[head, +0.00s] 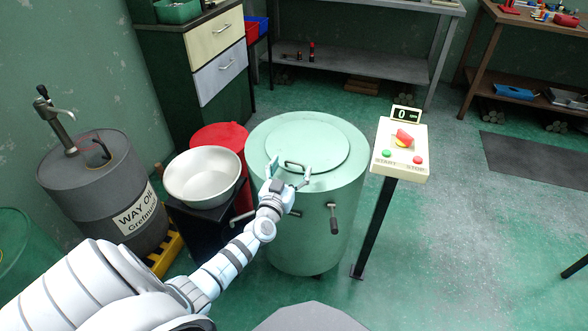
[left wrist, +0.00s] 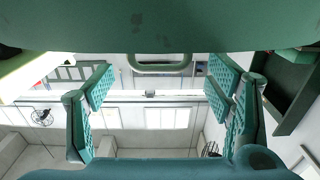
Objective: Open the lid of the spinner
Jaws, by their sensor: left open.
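The spinner (head: 318,230) is a pale green drum standing on the floor in the middle of the head view. Its round lid (head: 325,143) lies flat and closed on top. A U-shaped lid handle (head: 295,164) is at the lid's near left edge; it also shows at the top middle of the left wrist view (left wrist: 160,70). My left gripper (head: 289,173) is open at the lid's near edge, its fingers spread to either side of the handle. In the left wrist view, the open fingers (left wrist: 160,92) appear apart from the handle. My right gripper is not in view.
A control post (head: 402,148) with red and green buttons and a display reading 0 stands right of the spinner. A white basin (head: 202,175) on a dark stand, a red bin (head: 222,138) and a grey barrel (head: 95,195) stand left.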

